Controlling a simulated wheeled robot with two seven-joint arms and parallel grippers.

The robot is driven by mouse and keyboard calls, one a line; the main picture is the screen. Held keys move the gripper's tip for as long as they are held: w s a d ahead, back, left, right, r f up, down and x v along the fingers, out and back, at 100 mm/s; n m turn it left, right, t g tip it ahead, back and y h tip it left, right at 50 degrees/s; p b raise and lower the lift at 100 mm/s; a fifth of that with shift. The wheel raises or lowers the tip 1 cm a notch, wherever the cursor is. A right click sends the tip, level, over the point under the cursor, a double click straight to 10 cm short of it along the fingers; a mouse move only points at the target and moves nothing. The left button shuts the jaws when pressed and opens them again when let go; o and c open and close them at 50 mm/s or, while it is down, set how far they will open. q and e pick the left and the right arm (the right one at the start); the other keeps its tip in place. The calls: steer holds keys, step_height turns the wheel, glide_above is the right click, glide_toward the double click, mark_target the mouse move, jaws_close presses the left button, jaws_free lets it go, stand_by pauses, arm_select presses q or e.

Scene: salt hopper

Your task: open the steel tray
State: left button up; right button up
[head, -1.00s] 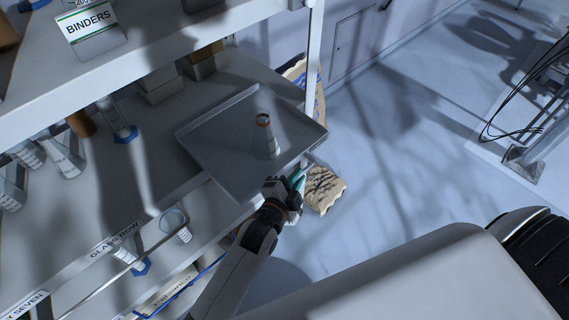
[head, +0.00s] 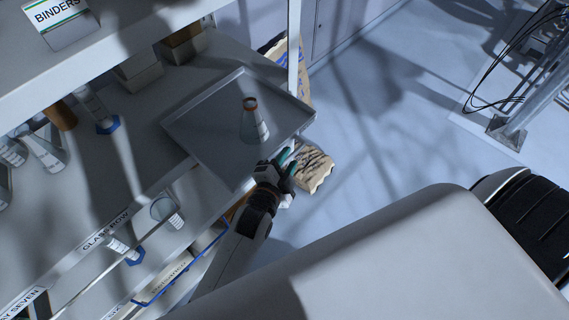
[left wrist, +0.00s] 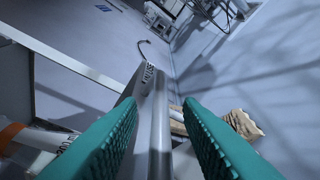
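The steel tray (head: 205,150) is a shallow grey tray lying on the shelf, its front edge at the shelf's front. A conical flask (head: 254,122) with an orange-brown rim stands upright on it. My left gripper (head: 287,158) is at the tray's front edge, near its right part. In the left wrist view, the green fingers (left wrist: 163,118) are apart, with the tray's upright wall (left wrist: 158,135) running between them. A gap shows beside the right finger; whether the left finger touches the wall is unclear. A small label (left wrist: 149,73) is on the wall. My right gripper is not in view.
A shelf post (head: 293,50) stands behind the tray's right side. A tan sack (head: 316,170) lies on the floor below the tray's front. Boxes (head: 138,72) and glassware sit left of the tray. The floor (head: 390,130) to the right is clear.

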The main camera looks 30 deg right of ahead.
arm_select(q)
steer(key=v, duration=1.2)
steer(key=shift+b, duration=0.45)
steer(key=shift+s+f, duration=0.1)
steer(key=w+a+f+n+y, duration=0.1)
steer(key=a+f+n+y, duration=0.2)
steer(key=f, duration=0.6)
steer(key=w+a+f+n+y, duration=0.1)
steer(key=a+f+n+y, duration=0.1)
steer(key=a+f, duration=0.45)
steer(key=s+a+f+n+g+y, duration=0.1)
steer(key=s+a+f+n+y, duration=0.15)
steer(key=a+f, duration=0.4)
steer(key=s+a+f+n+g+y, duration=0.1)
steer(key=s+a+f+n+g, duration=0.2)
steer(key=f, duration=0.7)
steer(key=s+a+f+n+g+y, duration=0.1)
steer(key=s+a+f+n, duration=0.2)
steer(key=s, duration=0.5)
steer(key=s+a+f+n+g+y, duration=0.1)
steer(key=s+a+f+n+g, duration=0.1)
steer(key=s+a+f, duration=0.4)
steer(key=s+a+f+n+g+y, duration=0.1)
steer(key=s+a+f+n, duration=0.2)
steer(key=s, duration=0.7)
steer(key=a+f, duration=0.2)
steer(key=a, duration=0.2)
steer(key=shift+a+n+g, duration=0.2)
steer(key=shift+n+g, duration=0.1)
steer(key=shift+n, duration=0.05)
